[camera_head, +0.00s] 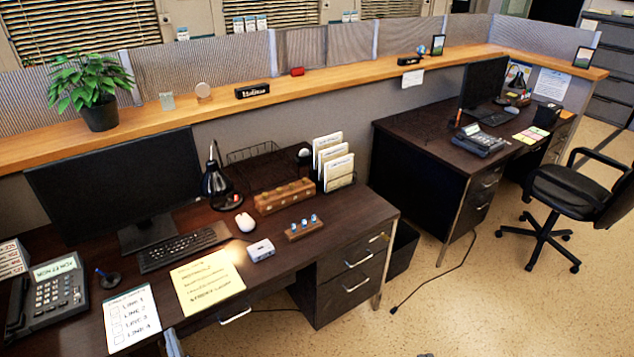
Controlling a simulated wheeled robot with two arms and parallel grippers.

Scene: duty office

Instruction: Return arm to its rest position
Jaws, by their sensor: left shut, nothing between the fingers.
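My left gripper (172,342) shows only as a small grey tip at the bottom edge, in front of the near desk (345,215). It is shut with nothing held. The rest of my left arm is below the picture. It appears just below the yellow note sheet (208,281) and right of the white list sheet (131,320). I cannot see my right gripper.
An office chair (570,190) stands at right. Floor (480,310) at lower right is mostly clear, with a cable.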

